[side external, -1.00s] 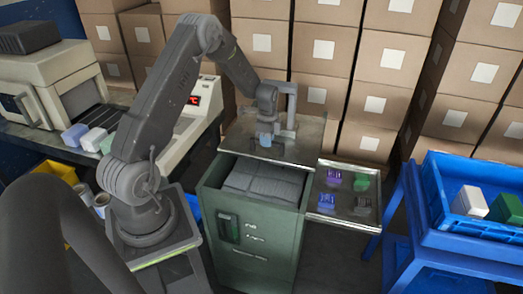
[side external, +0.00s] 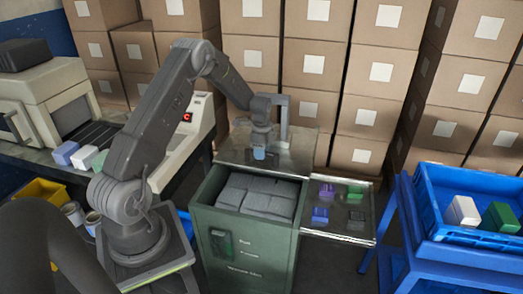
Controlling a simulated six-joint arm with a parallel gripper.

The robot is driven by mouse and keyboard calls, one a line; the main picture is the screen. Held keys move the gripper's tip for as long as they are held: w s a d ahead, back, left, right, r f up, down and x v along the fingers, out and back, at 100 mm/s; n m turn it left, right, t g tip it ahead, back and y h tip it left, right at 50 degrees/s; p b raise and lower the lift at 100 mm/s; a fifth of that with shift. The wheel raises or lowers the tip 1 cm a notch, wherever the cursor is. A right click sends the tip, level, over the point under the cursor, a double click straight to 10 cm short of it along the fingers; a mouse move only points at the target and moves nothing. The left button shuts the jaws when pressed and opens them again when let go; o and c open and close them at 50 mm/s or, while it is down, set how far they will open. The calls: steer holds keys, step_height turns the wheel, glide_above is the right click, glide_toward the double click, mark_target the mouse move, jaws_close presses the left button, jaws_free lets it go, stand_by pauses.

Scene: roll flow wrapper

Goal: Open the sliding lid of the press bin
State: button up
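The press bin is a green cabinet (side external: 268,250) in the middle of the side external view. Its metal sliding lid (side external: 294,160) is slid toward the back. The front of the bin's top is open and shows grey blocks or bundles (side external: 257,197) inside. My gripper (side external: 260,154) points down at the lid, with a light blue part at its tip. It is small and partly hidden, so I cannot tell whether its fingers are closed on a lid handle. A grey bracket (side external: 284,114) stands right beside it.
A metal side tray (side external: 350,229) with small purple, green and dark pieces adjoins the bin's right. A blue crate (side external: 470,228) with white and green blocks stands farther right. Stacked cartons (side external: 370,117) close off the back. The wrapper machine (side external: 180,125) is at left.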

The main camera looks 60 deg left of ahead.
step_height(320, 180, up, 14)
stand_by(0.6)
steer(key=shift+f, duration=0.1)
steer(key=s+d+r+n+t, duration=0.15)
steer(key=s+d+r, duration=0.25)
steer(key=d+r, duration=0.4)
steer(key=s+d+r+n+t, duration=0.1)
steer(key=s+d+r+n, duration=0.3)
steer(key=d, duration=0.5)
steer(key=s+d+r+n+t, duration=0.2)
steer(key=s+d+n+t, duration=0.1)
steer(key=s+d, duration=0.9)
steer(key=s, duration=0.3)
steer(key=shift+s, duration=0.4)
